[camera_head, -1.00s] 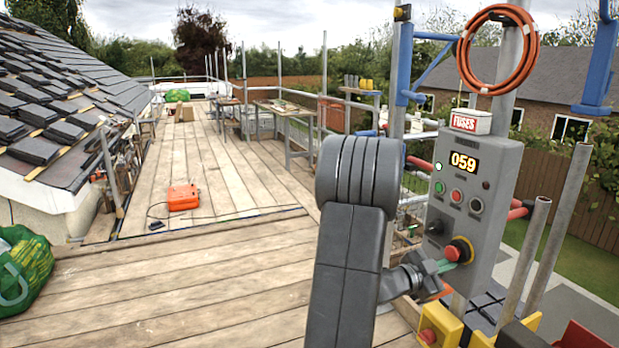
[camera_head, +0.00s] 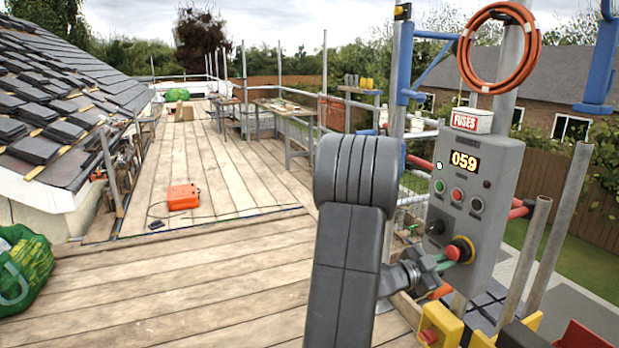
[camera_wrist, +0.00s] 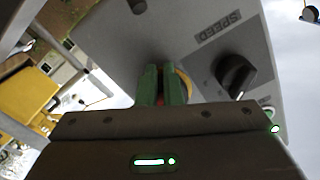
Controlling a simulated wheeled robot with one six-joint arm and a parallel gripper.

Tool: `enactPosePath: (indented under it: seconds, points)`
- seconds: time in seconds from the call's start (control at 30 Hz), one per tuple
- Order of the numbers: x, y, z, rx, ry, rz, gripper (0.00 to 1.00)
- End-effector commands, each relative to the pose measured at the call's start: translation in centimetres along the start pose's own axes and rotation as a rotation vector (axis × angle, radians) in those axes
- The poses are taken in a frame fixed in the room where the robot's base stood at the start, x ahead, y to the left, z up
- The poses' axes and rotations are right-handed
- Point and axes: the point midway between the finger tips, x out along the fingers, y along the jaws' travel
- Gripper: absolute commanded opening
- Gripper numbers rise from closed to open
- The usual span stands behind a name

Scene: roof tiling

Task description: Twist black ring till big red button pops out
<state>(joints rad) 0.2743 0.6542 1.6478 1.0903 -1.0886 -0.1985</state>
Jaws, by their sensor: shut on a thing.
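The grey control box (camera_head: 488,200) stands on the right, with a display reading 059. Low on its face is the big red button (camera_head: 453,252) with a black ring and a yellow surround (camera_head: 467,246). My gripper (camera_head: 445,259) reaches it from the left, its green fingers closed at the button and ring. In the wrist view the green fingers (camera_wrist: 163,86) stand close together against the box, with a bit of red between them and the yellow surround (camera_wrist: 185,82) behind. The fingers hide most of the ring, so its exact contact is unclear.
A black speed knob (camera_wrist: 236,75) sits beside the fingers on the box. Small buttons and a black knob (camera_head: 436,227) are above the red button. Yellow fittings (camera_head: 440,322) and scaffold poles (camera_head: 557,228) stand close below and right. Open deck boards (camera_head: 200,270) lie left.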

Motion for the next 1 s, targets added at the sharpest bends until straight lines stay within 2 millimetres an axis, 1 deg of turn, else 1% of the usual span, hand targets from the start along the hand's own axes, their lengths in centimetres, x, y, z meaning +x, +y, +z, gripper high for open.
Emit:
enactPosePath:
  seconds: [0.03,0.23,0.6,0.67,1.0]
  points:
    - [0.2,-0.6,-0.7,0.006,0.016,-0.008,0.00]
    - [0.2,-1.1,-0.8,0.006,0.017,-0.007,0.00]
    - [0.1,-1.0,0.2,0.005,0.014,-0.003,0.00]
    - [-0.3,-1.0,0.3,0.004,0.013,-0.003,0.00]
    - [-4.4,-1.0,0.6,0.002,0.005,-0.005,0.00]
